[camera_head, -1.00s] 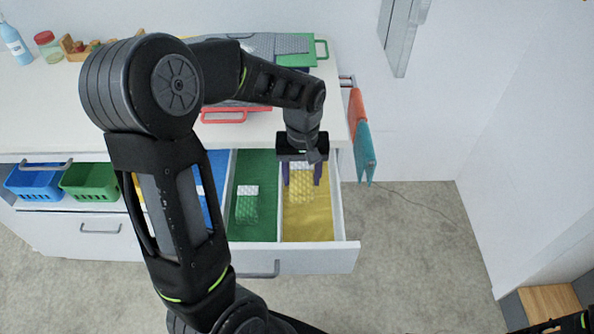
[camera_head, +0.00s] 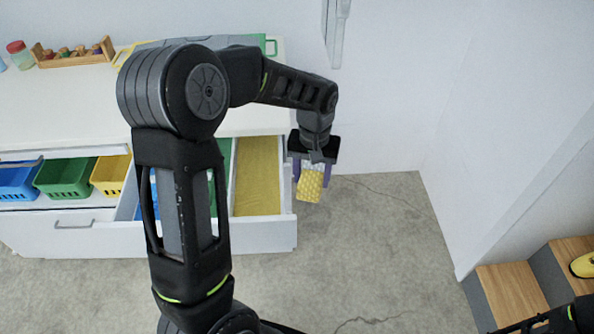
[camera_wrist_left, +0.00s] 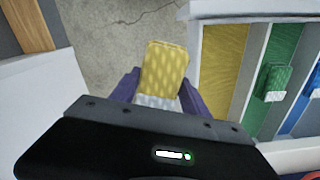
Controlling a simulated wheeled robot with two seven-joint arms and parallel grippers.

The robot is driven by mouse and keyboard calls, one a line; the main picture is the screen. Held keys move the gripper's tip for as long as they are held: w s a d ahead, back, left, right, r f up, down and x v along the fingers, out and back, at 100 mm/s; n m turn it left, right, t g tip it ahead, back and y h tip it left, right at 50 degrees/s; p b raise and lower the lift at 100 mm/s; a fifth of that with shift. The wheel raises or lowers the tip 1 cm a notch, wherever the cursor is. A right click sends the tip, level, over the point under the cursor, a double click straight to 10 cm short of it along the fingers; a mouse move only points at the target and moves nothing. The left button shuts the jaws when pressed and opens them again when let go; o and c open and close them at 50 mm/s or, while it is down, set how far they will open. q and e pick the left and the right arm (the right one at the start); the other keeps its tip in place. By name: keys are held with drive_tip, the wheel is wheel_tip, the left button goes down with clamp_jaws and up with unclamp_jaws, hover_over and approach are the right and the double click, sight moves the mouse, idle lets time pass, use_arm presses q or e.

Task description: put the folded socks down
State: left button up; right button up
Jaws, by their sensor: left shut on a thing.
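The folded yellow socks (camera_head: 310,187), with a white end, are between the fingers of my left gripper (camera_head: 311,173). The gripper is shut on them and holds them in the air, just right of the open drawer (camera_head: 287,231), with floor behind them. The socks (camera_wrist_left: 165,70) also show in the left wrist view between the purple fingers. The drawer's yellow compartment (camera_head: 257,180) is empty. In the left wrist view, green folded socks (camera_wrist_left: 272,82) lie in the green compartment (camera_wrist_left: 284,45).
Blue, green and yellow baskets (camera_head: 66,178) sit in the cabinet at left. Wooden steps (camera_head: 512,297) with a yellow item (camera_head: 584,265) stand at lower right. Clear floor (camera_head: 375,240) lies between drawer and steps.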

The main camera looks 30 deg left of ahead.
use_arm(q)
drive_tip(key=d+f+m+b, duration=0.2)
drive_tip(key=d+f+m, duration=0.2)
drive_tip(key=d+f, duration=0.5)
wheel_tip(320, 180, down, 5)
drive_tip(key=shift+w+d+r, duration=0.2)
drive_tip(key=shift+w+d, duration=0.05)
drive_tip(key=shift+d, duration=0.1)
